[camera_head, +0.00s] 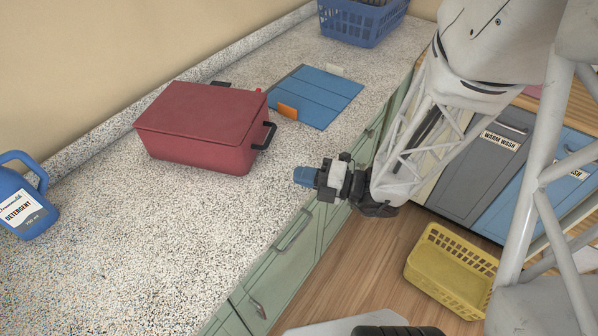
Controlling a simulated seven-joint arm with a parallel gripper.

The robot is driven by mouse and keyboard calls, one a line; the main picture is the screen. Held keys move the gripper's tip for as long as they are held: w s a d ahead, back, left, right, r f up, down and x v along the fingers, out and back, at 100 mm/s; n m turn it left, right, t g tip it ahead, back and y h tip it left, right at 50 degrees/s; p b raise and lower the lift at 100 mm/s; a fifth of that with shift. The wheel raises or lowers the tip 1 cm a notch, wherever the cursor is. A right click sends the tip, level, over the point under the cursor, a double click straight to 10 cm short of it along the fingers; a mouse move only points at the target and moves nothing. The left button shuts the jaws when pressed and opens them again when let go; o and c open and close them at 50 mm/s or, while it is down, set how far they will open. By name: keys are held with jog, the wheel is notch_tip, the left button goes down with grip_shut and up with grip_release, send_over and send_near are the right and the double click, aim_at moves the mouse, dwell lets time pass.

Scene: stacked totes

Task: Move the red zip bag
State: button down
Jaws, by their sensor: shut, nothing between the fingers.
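No red zip bag can be clearly made out. A large dark red lidded tote (205,128) with black end handles sits on the speckled counter, left of centre. A small bright red bit (258,90) shows just behind its right end, mostly hidden, and I cannot tell what it is. My gripper (304,178), with blue fingertips, is shut and empty. It is over the counter's front edge, to the right of the tote and apart from it, pointing left.
A blue detergent jug (25,205) stands at the left, a blue basket (362,25) at the back. A yellow basket (450,268) is on the floor. The front counter is clear.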

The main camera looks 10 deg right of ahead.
aim_at(249, 152)
jog(key=shift+x, duration=4.65)
jog(key=shift+w+a, duration=0.35)
jog(key=shift+w, duration=0.6)
jog(key=shift+w+a, duration=0.3)
jog(key=shift+w, duration=0.65)
jog(key=shift+w+a, duration=0.3)
jog(key=shift+w, duration=0.6)
jog(key=shift+w+a, duration=0.3)
jog(key=shift+w, duration=0.55)
jog(key=shift+w+a, duration=0.3)
jog(key=shift+w, duration=0.6)
jog(key=shift+s, duration=0.15)
jog(key=s, duration=0.1)
jog(key=s+d, duration=0.1)
jog(key=s, duration=0.1)
jog(key=shift+s+d, duration=0.35)
jog(key=shift+s, duration=0.05)
jog(key=shift+v, duration=4.75)
